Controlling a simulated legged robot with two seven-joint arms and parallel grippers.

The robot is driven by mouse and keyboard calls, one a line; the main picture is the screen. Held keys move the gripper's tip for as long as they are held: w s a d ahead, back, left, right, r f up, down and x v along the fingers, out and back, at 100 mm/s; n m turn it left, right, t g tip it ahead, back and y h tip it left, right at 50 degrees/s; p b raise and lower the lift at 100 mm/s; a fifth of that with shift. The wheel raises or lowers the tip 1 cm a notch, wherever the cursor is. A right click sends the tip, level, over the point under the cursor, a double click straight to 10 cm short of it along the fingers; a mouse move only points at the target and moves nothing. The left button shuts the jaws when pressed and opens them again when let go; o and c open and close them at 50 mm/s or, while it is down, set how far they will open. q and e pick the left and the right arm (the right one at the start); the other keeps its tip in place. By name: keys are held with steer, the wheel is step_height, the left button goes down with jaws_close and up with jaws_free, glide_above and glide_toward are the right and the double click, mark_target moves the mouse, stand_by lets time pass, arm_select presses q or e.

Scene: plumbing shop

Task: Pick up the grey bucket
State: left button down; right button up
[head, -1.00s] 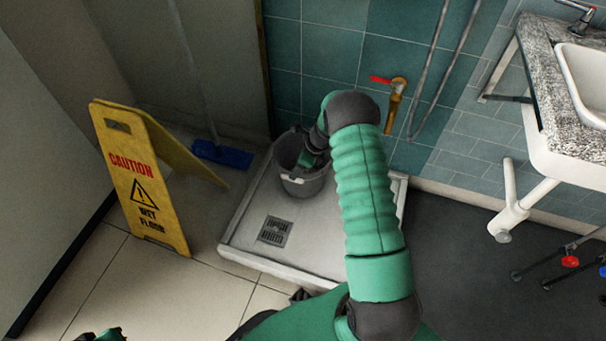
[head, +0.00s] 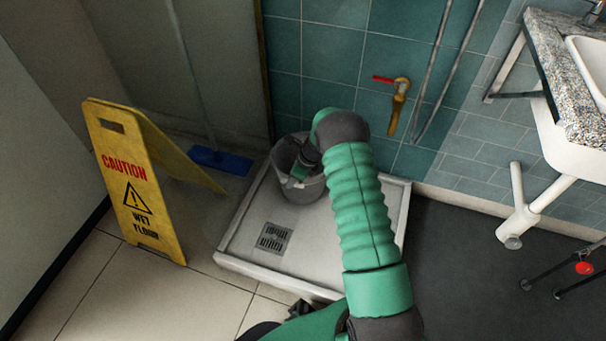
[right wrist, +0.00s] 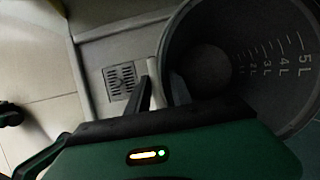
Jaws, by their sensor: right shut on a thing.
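The grey bucket (head: 309,189) is upright at the back left of the white shower tray (head: 320,253) in the head view. Whether its base touches the tray cannot be told. My right gripper (head: 297,176) reaches down at the bucket's opening and is partly hidden inside it. In the right wrist view the bucket (right wrist: 247,60) fills the right side, with litre marks on its inner wall. There my right gripper (right wrist: 162,88) is shut on the bucket's rim, one finger on each side of the wall. My left gripper is not clearly in view.
A yellow caution sign (head: 140,195) stands left of the tray. A blue mop or broom head (head: 222,160) lies behind it. A brass tap with a red lever (head: 398,98) is on the tiled wall. A sink (head: 588,70) and white pipe (head: 525,205) are at the right.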

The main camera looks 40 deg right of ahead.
jaws_close()
stand_by(0.8)
steer(key=shift+r, duration=0.15)
